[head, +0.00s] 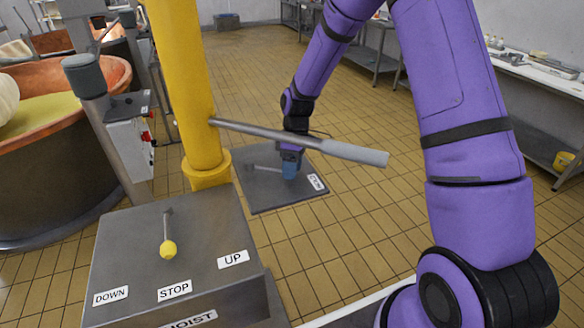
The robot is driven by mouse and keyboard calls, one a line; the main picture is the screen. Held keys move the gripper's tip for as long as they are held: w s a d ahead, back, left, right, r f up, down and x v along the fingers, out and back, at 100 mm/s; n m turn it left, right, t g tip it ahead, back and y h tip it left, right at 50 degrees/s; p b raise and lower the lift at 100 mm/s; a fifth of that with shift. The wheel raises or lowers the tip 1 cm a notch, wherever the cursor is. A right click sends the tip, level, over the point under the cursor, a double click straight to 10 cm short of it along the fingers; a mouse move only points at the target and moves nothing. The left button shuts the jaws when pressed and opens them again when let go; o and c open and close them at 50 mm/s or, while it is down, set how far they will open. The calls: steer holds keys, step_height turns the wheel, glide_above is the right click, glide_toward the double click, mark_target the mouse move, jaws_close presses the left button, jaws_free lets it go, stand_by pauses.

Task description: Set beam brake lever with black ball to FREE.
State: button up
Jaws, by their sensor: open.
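My gripper (290,172) hangs low over a grey plate (262,194) behind the yellow column, and its fingers are small and partly hidden in the head view. A thin grey rod (264,168) lies over the plate, left of my gripper, and seems to run towards it. I cannot make out a black ball at its end; my gripper covers that spot. I cannot tell whether the fingers touch the rod. A white label (317,182) on the plate's right side is too small to read.
A yellow column (185,80) carries a grey bar (300,141) that crosses in front of my arm. A nearer grey box (190,230) has a yellow-ball lever (168,249) and DOWN, STOP and UP labels. A copper vat (40,150) stands left. Tiled floor is open behind.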

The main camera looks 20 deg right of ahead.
jaws_close()
steer(key=shift+w, duration=0.1)
